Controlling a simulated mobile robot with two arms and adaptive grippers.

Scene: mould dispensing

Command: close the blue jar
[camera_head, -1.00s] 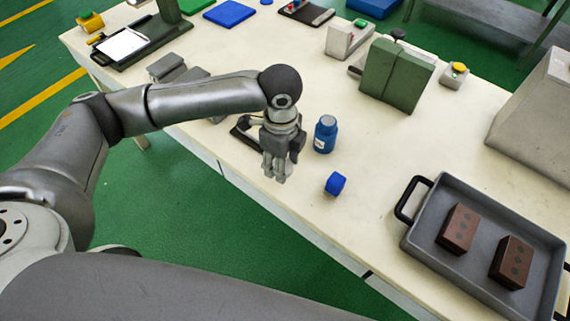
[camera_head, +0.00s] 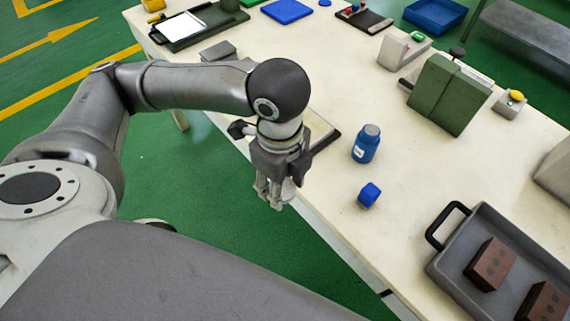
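The blue jar (camera_head: 366,146) stands upright on the table, with a grey top and a small white label. A blue lid (camera_head: 369,195) lies on the table nearer the front edge, apart from the jar. My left gripper (camera_head: 273,203) points down at the table's front edge, left of the jar and lid, touching neither. Its fingers look slightly apart, with nothing visible between them. My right gripper is not in view.
A grey tray (camera_head: 440,267) with two brown bricks (camera_head: 491,264) stands at the lower right. A green block-shaped mould (camera_head: 448,95) stands behind the jar. A dark-edged board (camera_head: 325,137) lies partly behind my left gripper. The table (camera_head: 330,220) around the lid is clear.

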